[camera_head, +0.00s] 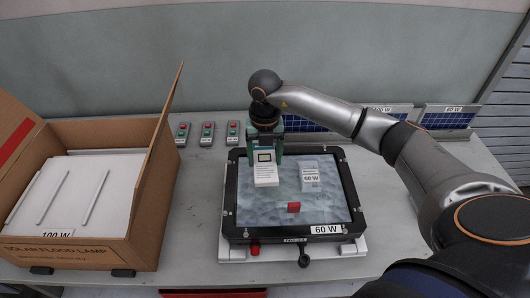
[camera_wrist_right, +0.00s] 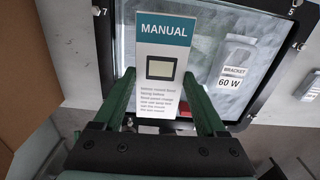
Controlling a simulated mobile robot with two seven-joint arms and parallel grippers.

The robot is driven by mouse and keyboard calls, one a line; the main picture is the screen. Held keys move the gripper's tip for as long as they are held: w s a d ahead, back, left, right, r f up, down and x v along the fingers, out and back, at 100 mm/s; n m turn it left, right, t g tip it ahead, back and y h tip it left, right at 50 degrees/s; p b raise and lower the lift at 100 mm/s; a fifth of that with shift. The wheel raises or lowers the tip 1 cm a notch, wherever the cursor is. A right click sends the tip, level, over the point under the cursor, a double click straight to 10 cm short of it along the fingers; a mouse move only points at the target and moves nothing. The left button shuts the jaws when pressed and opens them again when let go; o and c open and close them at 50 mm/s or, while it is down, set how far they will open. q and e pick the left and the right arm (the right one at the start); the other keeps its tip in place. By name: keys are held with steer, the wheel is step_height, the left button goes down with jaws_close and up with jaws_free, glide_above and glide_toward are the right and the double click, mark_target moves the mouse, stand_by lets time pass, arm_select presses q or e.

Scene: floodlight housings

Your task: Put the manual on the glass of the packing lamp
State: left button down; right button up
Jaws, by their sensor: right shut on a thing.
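The manual (camera_head: 265,174) is a white booklet with a teal top band; it also shows in the right wrist view (camera_wrist_right: 165,70), its title readable. My right gripper (camera_head: 266,143) is shut on it, one green finger on each side, over the left upper part of the lamp. The packing lamp (camera_head: 230,190) is a black-framed floodlight labelled 60 W, lying face up. Its bluish glass (camera_head: 260,210) carries a bracket bag (camera_head: 311,178) marked 60 W and a small red piece (camera_head: 293,207). I cannot tell whether the manual touches the glass. My left gripper is out of view.
Several small button boxes (camera_head: 207,133) line the back. Solar panels with labels (camera_head: 449,118) stand behind my right arm. Grey table (camera_head: 195,210) shows between box and lamp.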

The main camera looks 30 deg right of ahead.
steer(key=shift+f, duration=0.2)
steer(key=shift+f+b, duration=2.35)
steer(key=shift+f, duration=0.6)
steer(key=o, duration=1.3)
steer(key=shift+r, duration=0.15)
step_height(320, 180, up, 12)
steer(key=shift+r+b, duration=0.15)
steer(key=shift+b, duration=0.25)
